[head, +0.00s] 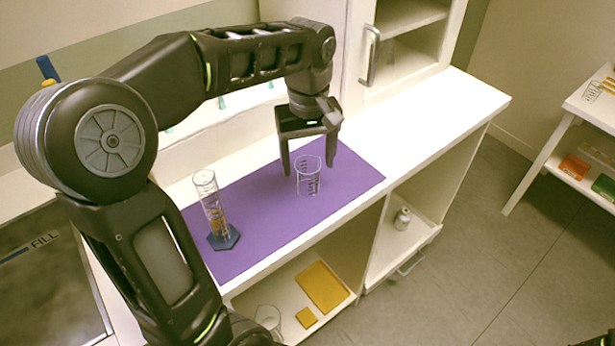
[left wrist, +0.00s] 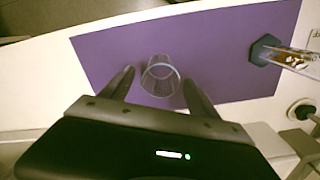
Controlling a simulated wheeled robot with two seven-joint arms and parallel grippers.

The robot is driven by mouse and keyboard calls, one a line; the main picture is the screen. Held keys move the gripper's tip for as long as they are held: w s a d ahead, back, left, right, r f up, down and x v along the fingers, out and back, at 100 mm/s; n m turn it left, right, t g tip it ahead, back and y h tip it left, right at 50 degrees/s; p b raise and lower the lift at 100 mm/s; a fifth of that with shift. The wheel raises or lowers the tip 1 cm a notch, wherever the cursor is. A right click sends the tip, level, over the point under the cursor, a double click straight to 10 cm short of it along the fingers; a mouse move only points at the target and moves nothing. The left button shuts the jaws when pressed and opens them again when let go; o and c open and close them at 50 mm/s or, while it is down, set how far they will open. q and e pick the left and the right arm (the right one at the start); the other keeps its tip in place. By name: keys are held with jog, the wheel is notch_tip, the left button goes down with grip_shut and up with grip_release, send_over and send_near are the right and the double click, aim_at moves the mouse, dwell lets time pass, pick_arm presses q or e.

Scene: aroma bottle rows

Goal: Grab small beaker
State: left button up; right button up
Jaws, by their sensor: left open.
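The small clear glass beaker (head: 308,181) with dark markings stands upright on the purple mat (head: 262,225). My left gripper (head: 309,165) is open and points down just above and behind the beaker in the head view. In the left wrist view the beaker (left wrist: 160,78) shows between the two fingertips of my left gripper (left wrist: 158,82), with a gap to each finger. It is not clear whether the fingers reach down to the beaker's height.
A graduated cylinder (head: 212,207) with orange-brown contents and a dark blue base stands on the mat's left part. It also shows in the left wrist view (left wrist: 290,56). The white counter (head: 430,110) is clear to the right. A cabinet (head: 400,45) stands behind.

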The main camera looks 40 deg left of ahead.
aim_at(307, 177)
pick_arm(q)
notch_tip(307, 177, down, 5)
jog(key=shift+f, duration=0.1)
dwell(0.3)
jog(key=shift+c, duration=0.2)
jog(key=c, duration=1.4)
notch_tip(307, 177, up, 10)
jog(key=shift+r+p, duration=0.1)
jog(key=shift+p, duration=0.25)
